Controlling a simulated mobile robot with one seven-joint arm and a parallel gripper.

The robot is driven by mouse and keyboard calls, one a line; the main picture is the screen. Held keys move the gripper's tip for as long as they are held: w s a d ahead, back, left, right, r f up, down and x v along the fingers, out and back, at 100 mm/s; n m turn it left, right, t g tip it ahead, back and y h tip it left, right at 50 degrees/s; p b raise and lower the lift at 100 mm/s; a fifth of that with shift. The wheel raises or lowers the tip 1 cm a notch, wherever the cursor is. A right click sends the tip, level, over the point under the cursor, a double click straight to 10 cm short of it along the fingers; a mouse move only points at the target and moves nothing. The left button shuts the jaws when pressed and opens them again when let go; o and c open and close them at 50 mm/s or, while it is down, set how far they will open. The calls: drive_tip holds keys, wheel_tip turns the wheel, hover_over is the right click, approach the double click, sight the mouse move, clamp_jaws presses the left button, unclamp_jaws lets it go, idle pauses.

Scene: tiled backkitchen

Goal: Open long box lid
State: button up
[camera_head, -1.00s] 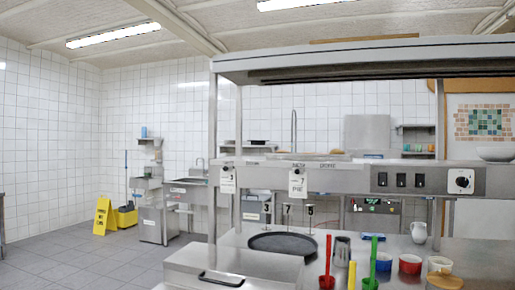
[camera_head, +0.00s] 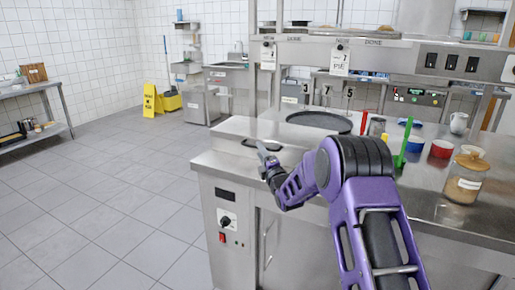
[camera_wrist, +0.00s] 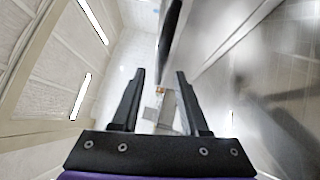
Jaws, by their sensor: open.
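The long box is a low stainless-steel box with a flat lid (camera_head: 232,126) at the left end of the counter in the head view. A dark bar handle (camera_head: 250,143) is on its front side. My gripper (camera_head: 263,151) is at the end of my purple arm, in front of the box and close to the handle. The head view does not show clearly whether they touch. In the wrist view my gripper (camera_wrist: 160,76) is open, with its two black fingers apart and nothing seen between them. The lid looks closed.
A shelf (camera_head: 350,45) spans above.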

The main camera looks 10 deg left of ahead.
drive_tip(key=shift+x, duration=1.85)
clamp_jaws()
